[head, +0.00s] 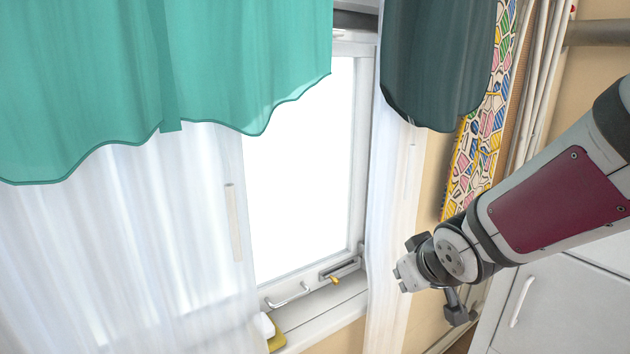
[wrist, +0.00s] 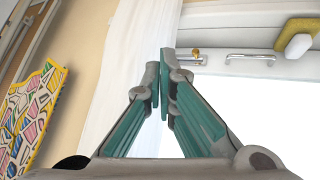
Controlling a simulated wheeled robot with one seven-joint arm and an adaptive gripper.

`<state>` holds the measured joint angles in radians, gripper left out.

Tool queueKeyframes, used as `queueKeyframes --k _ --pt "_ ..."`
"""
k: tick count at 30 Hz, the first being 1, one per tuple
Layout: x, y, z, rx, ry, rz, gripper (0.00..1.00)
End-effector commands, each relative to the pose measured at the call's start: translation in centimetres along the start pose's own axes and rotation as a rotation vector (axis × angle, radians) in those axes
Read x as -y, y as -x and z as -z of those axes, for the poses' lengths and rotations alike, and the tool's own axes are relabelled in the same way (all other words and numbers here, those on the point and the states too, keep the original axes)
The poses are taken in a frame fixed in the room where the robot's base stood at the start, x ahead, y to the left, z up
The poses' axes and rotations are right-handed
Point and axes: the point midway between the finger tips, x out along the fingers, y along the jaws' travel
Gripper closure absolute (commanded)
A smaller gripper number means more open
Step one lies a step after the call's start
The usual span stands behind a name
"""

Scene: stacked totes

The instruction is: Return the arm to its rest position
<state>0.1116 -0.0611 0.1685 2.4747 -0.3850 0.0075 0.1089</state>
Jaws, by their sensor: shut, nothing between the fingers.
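My arm (head: 555,205) reaches in from the right edge of the head view, grey with a dark red panel. Its wrist end hangs in front of the wall to the right of the window, and the fingers cannot be made out clearly there. In the wrist view my gripper (wrist: 161,78) has its two green and grey fingers brought together at the tips. Nothing is held between them. Behind the fingertips are a white curtain and the window frame.
A bright window (head: 300,170) has a handle (head: 288,296) on its lower frame. A yellow and white sponge (head: 270,333) lies on the sill. Green curtains (head: 240,60) hang above. A white cabinet (head: 560,305) stands below my arm.

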Motion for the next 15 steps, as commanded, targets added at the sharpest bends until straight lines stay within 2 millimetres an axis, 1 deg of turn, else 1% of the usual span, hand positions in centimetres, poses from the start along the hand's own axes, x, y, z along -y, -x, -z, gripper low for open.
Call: queueKeyframes --k 1,2,3,5,7,9,12,15 --pt "-0.9 2.1 -1.0 0.044 -0.021 -0.036 1.00" --pt "-1.2 3.2 -1.8 0.078 -0.036 -0.052 1.00" --pt "-1.7 4.8 -2.9 0.121 -0.059 -0.071 1.00" --pt "-2.0 7.1 -4.8 0.188 -0.093 -0.091 1.00" --pt "-2.0 9.9 -7.0 0.264 -0.138 -0.103 1.00" --pt "-1.6 12.6 -9.2 0.335 -0.181 -0.101 1.00" --pt "-0.6 15.9 -12.2 0.425 -0.232 -0.082 1.00" --pt "0.5 18.6 -14.5 0.494 -0.272 -0.053 1.00"
